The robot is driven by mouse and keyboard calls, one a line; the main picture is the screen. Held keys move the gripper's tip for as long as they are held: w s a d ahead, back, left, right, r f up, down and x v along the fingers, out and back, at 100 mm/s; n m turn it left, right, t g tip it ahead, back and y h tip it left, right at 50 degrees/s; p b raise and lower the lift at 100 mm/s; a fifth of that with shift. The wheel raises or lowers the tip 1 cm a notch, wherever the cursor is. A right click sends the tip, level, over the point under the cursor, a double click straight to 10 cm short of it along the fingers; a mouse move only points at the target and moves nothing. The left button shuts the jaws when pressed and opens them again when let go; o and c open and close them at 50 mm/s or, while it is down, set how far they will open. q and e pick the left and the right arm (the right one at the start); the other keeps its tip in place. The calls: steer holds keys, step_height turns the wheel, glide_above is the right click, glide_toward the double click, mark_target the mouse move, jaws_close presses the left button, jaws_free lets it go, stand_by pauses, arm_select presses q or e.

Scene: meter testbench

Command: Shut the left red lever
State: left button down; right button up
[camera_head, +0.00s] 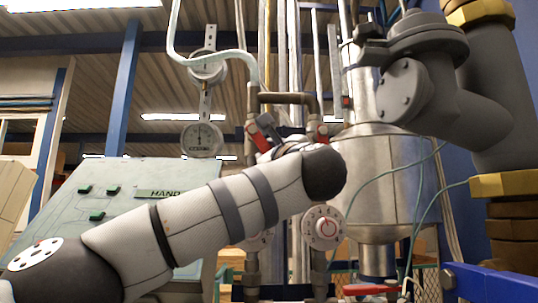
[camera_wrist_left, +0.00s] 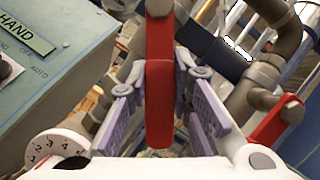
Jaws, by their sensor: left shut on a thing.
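The left red lever (camera_wrist_left: 159,100) stands upright in the middle of the left wrist view, between the purple finger pads of my left gripper (camera_wrist_left: 161,88). The gripper is shut on this lever. In the head view the left red lever (camera_head: 258,136) shows on the left pipe, just beyond my left wrist, which hides most of the gripper. The right red lever (camera_head: 319,134) is on the neighbouring pipe and also shows at the right of the left wrist view (camera_wrist_left: 272,122). My right gripper is not in view.
A white dial (camera_head: 323,228) sits below my wrist. Pressure gauges (camera_head: 201,139) hang behind. A green-grey HAND panel (camera_head: 120,200) stands at left. A steel tank (camera_head: 385,180) and thick grey pipework (camera_head: 420,90) crowd the right. Another red lever (camera_head: 370,289) is low in front.

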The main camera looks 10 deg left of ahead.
arm_select(q)
steer(key=c, duration=1.4)
jaws_free()
steer(key=v, duration=1.2)
steer(key=shift+s, duration=0.1)
